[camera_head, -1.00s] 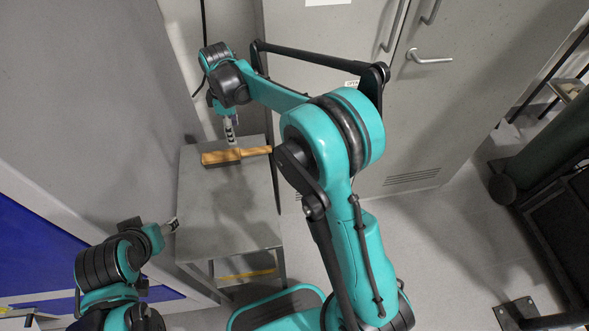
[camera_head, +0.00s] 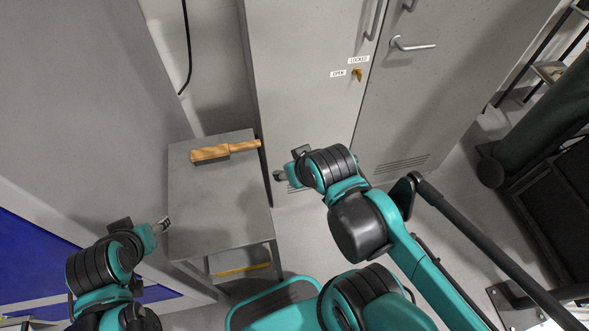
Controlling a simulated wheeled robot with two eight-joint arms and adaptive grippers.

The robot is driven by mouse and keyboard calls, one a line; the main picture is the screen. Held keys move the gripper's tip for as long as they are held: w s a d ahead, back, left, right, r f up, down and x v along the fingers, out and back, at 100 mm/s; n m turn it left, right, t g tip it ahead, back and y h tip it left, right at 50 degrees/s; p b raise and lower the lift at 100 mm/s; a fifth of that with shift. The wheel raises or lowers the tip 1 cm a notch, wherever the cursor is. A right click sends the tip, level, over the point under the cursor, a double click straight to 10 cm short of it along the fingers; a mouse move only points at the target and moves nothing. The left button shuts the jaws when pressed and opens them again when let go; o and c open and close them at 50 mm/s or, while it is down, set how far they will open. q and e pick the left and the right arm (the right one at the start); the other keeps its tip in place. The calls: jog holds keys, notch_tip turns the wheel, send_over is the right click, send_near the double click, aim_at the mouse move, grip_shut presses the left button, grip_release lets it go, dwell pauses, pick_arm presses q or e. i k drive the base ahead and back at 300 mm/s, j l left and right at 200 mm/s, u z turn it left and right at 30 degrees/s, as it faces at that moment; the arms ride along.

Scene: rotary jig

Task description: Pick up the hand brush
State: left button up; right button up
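The hand brush (camera_head: 225,151) has a light wooden body and dark bristles underneath. It lies near the back edge of the grey table (camera_head: 215,205), its handle pointing right and reaching about the table's right edge. My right gripper (camera_head: 279,175) is to the right of the table, apart from the brush, in front of the cabinet. It shows small and dark, and I cannot see if its fingers are open. My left gripper (camera_head: 164,223) is at the table's left front side, well short of the brush. Its finger gap is too small to tell.
A grey wall panel is close on the left. A black cable (camera_head: 188,60) hangs behind. The tabletop around the brush is clear.

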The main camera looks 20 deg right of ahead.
aim_at(220, 153)
jog(key=k+l, duration=0.15)
jog(key=l, duration=0.2)
jog(key=l+z, duration=0.1)
jog(key=l, duration=0.5)
jog(key=i+l, duration=0.1)
jog(key=l, duration=0.5)
jog(key=i+l+z, duration=0.15)
jog(key=i+l, duration=0.1)
jog(key=i, duration=0.05)
